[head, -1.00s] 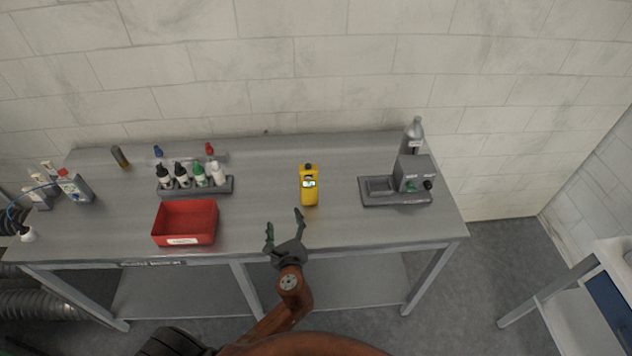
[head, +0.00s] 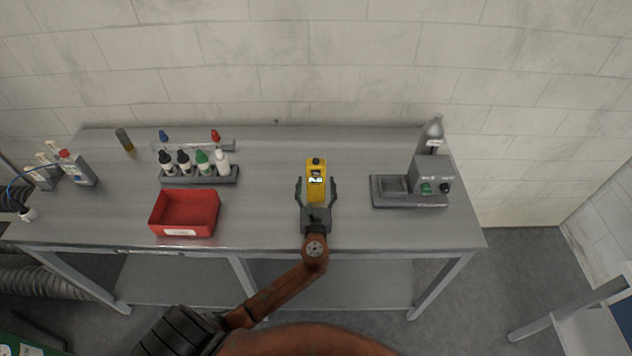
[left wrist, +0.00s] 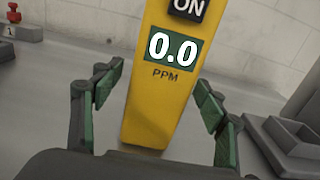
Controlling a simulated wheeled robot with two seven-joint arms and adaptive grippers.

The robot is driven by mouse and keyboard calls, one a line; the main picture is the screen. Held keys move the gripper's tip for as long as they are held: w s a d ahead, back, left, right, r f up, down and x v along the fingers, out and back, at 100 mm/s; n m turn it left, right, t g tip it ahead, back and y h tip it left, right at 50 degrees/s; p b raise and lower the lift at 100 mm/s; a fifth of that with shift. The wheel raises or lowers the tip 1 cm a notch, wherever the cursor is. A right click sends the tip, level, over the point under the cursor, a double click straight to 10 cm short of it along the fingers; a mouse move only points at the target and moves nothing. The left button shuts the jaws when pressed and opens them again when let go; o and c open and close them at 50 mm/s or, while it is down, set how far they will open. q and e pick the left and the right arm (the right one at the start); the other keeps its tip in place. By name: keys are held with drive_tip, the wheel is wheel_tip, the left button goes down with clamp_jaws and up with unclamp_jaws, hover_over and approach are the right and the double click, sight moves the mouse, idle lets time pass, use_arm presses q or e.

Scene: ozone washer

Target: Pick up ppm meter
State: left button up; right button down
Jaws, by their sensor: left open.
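The yellow ppm meter (head: 317,172) stands on the grey table, right of the middle. Its display reads 0.0 PPM in the left wrist view (left wrist: 160,95), with an ON button above. My left gripper (head: 317,186) is open, with one finger on each side of the meter's lower part. In the left wrist view, the fingers (left wrist: 158,95) flank the meter with gaps on both sides. My right gripper is in no view.
A red bin (head: 186,213) and a rack of several bottles (head: 200,176) stand to the left. A grey device on a base (head: 430,174) and a clear bottle (head: 433,134) stand to the right. The table around the meter (head: 270,190) is clear.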

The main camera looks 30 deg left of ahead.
use_arm(q)
drive_tip(key=shift+w+a, duration=0.1)
drive_tip(key=shift+w, duration=0.1)
drive_tip(key=shift+s, duration=0.1)
drive_tip(key=shift+c, duration=0.9)
drive_tip(key=c, duration=1.2)
drive_tip(key=shift+r, duration=0.1)
drive_tip(key=shift+c, duration=0.2)
